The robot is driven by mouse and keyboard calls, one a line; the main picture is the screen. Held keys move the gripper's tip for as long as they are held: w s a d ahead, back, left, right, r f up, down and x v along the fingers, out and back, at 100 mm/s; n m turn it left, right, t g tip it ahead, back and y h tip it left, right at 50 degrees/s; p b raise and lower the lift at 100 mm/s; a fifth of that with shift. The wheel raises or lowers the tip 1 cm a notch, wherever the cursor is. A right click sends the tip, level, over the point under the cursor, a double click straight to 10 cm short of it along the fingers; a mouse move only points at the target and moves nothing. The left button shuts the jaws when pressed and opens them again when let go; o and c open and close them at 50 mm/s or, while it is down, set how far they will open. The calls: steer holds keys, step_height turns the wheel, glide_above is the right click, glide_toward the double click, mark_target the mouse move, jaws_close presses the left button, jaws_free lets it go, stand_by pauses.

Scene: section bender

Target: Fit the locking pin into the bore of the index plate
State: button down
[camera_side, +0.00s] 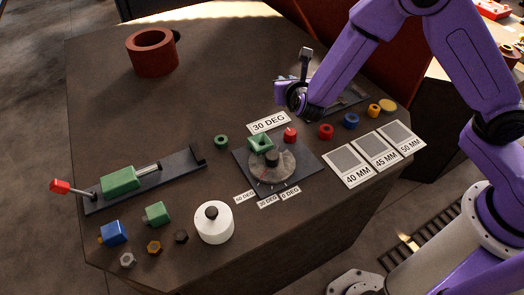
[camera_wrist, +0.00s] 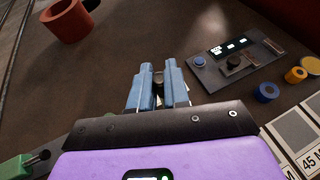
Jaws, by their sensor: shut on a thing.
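My gripper (camera_wrist: 159,75) shows in the wrist view with its two blue fingers closed around a small dark piece (camera_wrist: 158,77), which I take to be the locking pin. In the side view my gripper (camera_side: 284,79) is above the far part of the table, behind the index plate, and the held piece is hard to make out. The index plate (camera_side: 285,167) is a round grey disc with a dark centre knob on a dark square base. A green block and a red knob (camera_side: 290,134) stand at its far side. Its bore is too small to tell.
A 30 DEG sign (camera_side: 268,123) stands behind the plate. A red-brown ring (camera_side: 152,54) is far left, a green clamp slide (camera_side: 121,180) left, and a white cylinder (camera_side: 214,223) in front. Size cards (camera_side: 375,151), coloured rings and a control panel (camera_wrist: 222,72) lie right. The back middle is clear.

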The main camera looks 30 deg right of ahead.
steer(key=shift+w+a+f, duration=0.1)
steer(key=shift+a+f, duration=1.1)
steer(key=shift+f, duration=1.4)
steer(key=shift+s+a+f, duration=0.1)
steer(key=shift+a+f, duration=1.1)
steer(key=shift+f, duration=1.35)
steer(key=shift+w+a+f, duration=0.1)
steer(key=shift+a+f, duration=1.1)
steer(key=shift+f, duration=1.4)
steer(key=shift+f, duration=0.1)
steer(key=c, duration=1.5)
jaws_free()
steer(key=shift+f, duration=0.1)
steer(key=o, duration=0.4)
steer(key=v, duration=1.2)
steer(key=shift+a, duration=0.15)
